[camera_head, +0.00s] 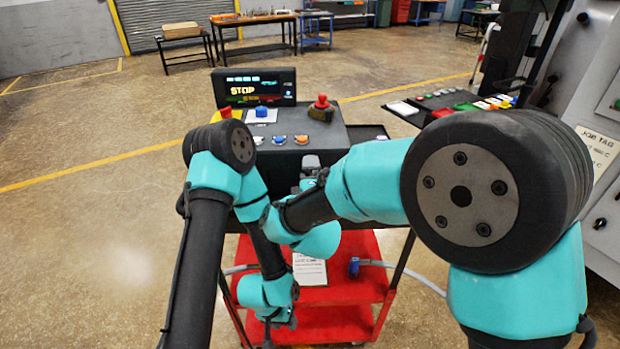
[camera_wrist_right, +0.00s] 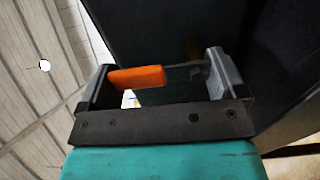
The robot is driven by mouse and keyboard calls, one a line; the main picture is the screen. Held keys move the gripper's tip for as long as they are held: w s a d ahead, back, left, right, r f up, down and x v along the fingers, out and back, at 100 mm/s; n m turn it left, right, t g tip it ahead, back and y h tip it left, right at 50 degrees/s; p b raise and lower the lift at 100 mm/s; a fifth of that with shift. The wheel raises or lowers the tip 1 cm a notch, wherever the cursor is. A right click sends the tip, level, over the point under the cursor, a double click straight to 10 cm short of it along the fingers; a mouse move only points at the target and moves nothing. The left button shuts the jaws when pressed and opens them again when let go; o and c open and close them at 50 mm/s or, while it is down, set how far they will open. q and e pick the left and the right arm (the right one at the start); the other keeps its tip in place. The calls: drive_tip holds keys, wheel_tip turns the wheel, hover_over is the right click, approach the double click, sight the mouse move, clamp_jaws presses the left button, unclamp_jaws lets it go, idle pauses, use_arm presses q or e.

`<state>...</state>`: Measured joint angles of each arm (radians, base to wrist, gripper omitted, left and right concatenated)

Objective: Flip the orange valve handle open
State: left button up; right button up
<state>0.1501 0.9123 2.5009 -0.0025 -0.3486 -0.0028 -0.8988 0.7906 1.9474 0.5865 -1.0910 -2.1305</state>
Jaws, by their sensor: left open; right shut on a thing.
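The orange valve handle (camera_wrist_right: 137,77) shows in the right wrist view, lying between the two fingers of my right gripper (camera_wrist_right: 157,80). Its orange grip is by the left finger, and a thin metal lever runs from it toward the right finger. My right gripper is shut on the handle. In the head view I cannot make out the handle; my right arm covers that area. My left gripper (camera_head: 268,334) hangs low in front of the red cart, open, small and partly hidden by its wrist. I see nothing between its fingers.
A console with a STOP screen (camera_head: 254,88), a red knob (camera_head: 321,103) and several buttons stands ahead. The red cart (camera_head: 340,290) is below it, with a blue fitting (camera_head: 353,267) and grey hose. Furnace panels stand at right. Open floor lies left.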

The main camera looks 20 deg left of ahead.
drive_tip(key=o, duration=1)
drive_tip(key=v, duration=1.7)
drive_tip(key=shift+s, duration=0.15)
drive_tip(key=shift+d, duration=0.15)
